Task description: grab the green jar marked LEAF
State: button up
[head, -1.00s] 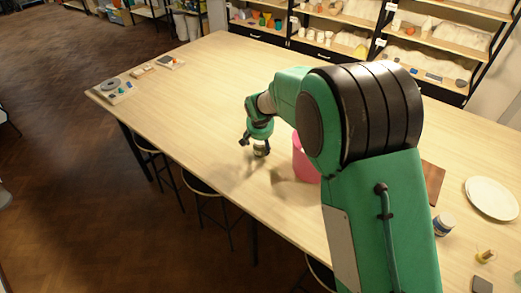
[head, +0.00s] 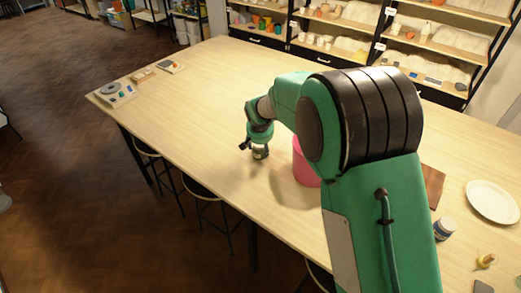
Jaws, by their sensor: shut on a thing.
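My gripper (head: 257,147) is low over the table, left of a pink container. It is shut on a small jar (head: 260,154) with a pale band and a dark greenish lower part. The jar is upright at the table surface; I cannot tell whether it touches the table. The gripper covers its top. Any marking on it is too small to read.
The pink container (head: 304,165) stands close to the right, partly hidden by my arm. A white plate (head: 492,201), a blue-and-white jar (head: 445,228) and a brown board (head: 433,183) lie at the right. The table (head: 200,120) is clear left of the gripper.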

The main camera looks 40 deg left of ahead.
jog(key=shift+r, duration=0.15)
jog(key=shift+r, duration=0.85)
jog(key=shift+p+v, duration=0.45)
jog(key=shift+v, duration=0.45)
jog(key=s+d, duration=0.3)
jog(key=s+d+r, duration=0.1)
jog(key=s+d, duration=0.2)
jog(key=d, duration=0.1)
jog(key=s+d+p, duration=0.1)
jog(key=s+d, duration=0.3)
jog(key=shift+d+r, duration=0.2)
jog(key=shift+d, duration=0.05)
jog(key=shift+c, duration=0.7)
